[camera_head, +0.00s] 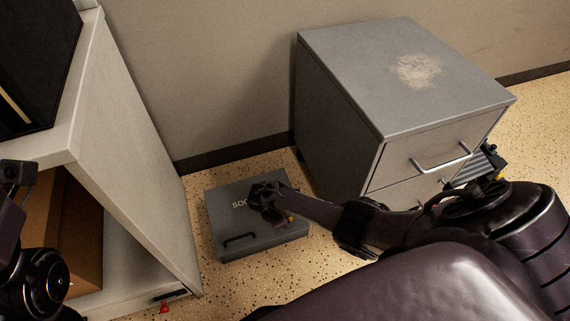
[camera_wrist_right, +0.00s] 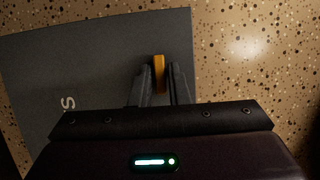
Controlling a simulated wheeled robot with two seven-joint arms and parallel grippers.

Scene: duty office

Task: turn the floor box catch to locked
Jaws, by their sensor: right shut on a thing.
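The floor box (camera_head: 258,245) is a flat dark grey box on the speckled floor, with a black bar handle (camera_head: 240,240) on its lid and partly covered lettering. My right gripper (camera_head: 276,203) is over the right part of the box. In the right wrist view the box lid (camera_wrist_right: 100,60) fills the left side, and the catch, a small orange-yellow piece (camera_wrist_right: 159,70), stands near its edge. My right gripper's fingers (camera_wrist_right: 161,88) are shut on the catch, one on each side. My left gripper is not clearly seen; only part of my left arm shows at the left edge.
A grey drawer cabinet (camera_head: 345,110) stands close behind and right of the box. A white desk side panel (camera_head: 125,150) stands to the left, with a cardboard box (camera_head: 88,240) under it. A small red thing (camera_head: 165,308) lies low by the panel. Some floor is free around the box.

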